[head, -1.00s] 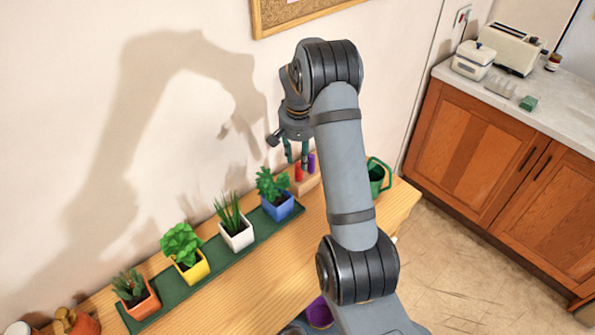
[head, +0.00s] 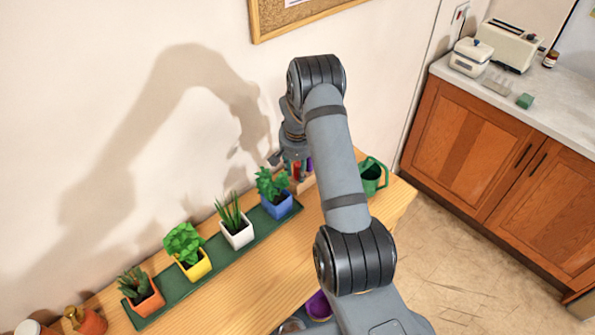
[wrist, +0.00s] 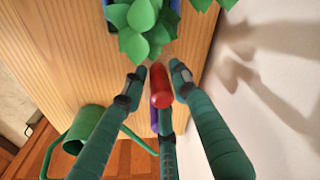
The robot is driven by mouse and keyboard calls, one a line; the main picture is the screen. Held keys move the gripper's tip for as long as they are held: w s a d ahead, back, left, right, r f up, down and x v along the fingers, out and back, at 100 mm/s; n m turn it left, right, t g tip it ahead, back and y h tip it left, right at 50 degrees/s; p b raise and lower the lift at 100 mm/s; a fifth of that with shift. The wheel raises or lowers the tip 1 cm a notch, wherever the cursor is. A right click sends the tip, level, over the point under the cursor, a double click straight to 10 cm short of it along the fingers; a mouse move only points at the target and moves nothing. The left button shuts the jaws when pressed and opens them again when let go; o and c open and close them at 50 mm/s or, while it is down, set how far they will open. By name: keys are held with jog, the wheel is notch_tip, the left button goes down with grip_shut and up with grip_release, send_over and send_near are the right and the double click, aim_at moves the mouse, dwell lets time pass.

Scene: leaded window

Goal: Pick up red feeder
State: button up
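The red feeder (wrist: 160,86) is a small rounded red piece between the fingertips in the wrist view. In the head view the red feeder (head: 296,170) shows in part behind my fingers, in a wooden holder (head: 308,183). My gripper (wrist: 158,94) has teal fingers spread around the feeder, with gaps visible on its left and right. In the head view my gripper (head: 294,166) is low over the holder. A purple feeder (head: 309,165) stands just right of the red one, and one finger partly hides it in the wrist view (wrist: 155,122).
A blue pot (head: 277,207) with a leafy plant is close to the left of the holder. More potted plants line a green tray (head: 216,252). A green watering can (head: 372,177) stands to the right. The wall is close behind.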

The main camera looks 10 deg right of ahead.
jog(key=shift+c, duration=1.2)
jog(key=shift+c, duration=1.1)
jog(key=shift+r, duration=0.1)
jog(key=shift+w+r, duration=0.1)
jog(key=shift+r, duration=0.25)
notch_tip(320, 180, up, 10)
jog(key=b, duration=0.2)
jog(key=shift+f+b, duration=0.2)
jog(key=shift+b, duration=0.1)
jog(key=shift+r+p, duration=1.95)
jog(key=shift+r, duration=0.85)
